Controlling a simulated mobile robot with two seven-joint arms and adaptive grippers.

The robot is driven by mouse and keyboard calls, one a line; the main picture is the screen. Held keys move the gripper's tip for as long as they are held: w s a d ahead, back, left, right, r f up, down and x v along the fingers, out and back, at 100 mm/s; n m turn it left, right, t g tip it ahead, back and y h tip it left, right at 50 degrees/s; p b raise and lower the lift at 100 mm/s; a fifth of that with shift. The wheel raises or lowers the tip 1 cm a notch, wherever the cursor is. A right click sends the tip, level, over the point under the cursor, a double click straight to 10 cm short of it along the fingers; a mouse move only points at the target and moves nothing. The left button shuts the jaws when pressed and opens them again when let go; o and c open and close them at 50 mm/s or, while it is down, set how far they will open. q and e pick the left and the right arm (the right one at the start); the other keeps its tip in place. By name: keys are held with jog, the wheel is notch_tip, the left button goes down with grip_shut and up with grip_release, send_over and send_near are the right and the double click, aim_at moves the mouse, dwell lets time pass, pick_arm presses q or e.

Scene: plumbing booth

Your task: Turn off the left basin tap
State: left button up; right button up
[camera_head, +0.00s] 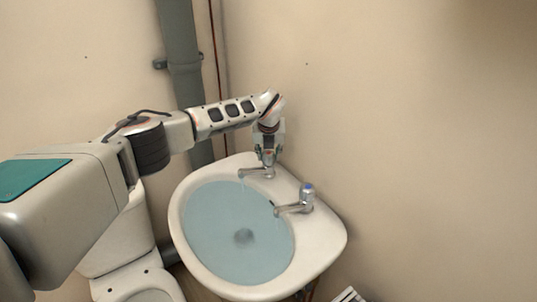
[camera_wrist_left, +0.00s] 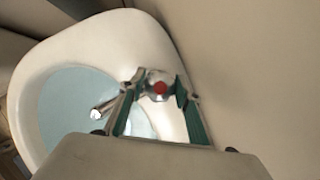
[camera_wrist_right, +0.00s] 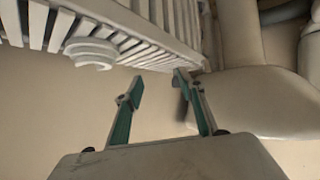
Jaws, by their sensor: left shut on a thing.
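The left basin tap (camera_head: 257,172) stands at the back of the white basin (camera_head: 325,240). Its handle, with a red-marked top (camera_wrist_left: 159,87), sits between the fingers of my left gripper (camera_head: 268,154) in the left wrist view. My left gripper comes down from above and is shut on that handle. The tap's spout (camera_wrist_left: 105,106) points over the water, and a pale streak shows below its tip in the head view. The right tap (camera_head: 295,206) has a blue top and stands apart from my gripper. My right gripper (camera_wrist_right: 157,88) is open and empty.
Bluish water (camera_head: 225,220) fills much of the basin. A toilet (camera_head: 125,255) stands to the left, and a grey pipe (camera_head: 180,60) runs up the wall behind. A white slatted rack (camera_wrist_right: 135,30) is near my right gripper.

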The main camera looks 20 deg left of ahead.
pick_arm(q)
jog(key=m+h, duration=0.2)
jog(key=m, duration=0.2)
jog(key=shift+m, duration=0.4)
jog(key=shift+m+h+b, duration=0.5)
jog(key=shift+m+h, duration=0.1)
jog(key=shift+m, duration=1)
jog(key=o, duration=1.1)
jog(key=v, duration=1.2)
jog(key=shift+w, duration=0.15)
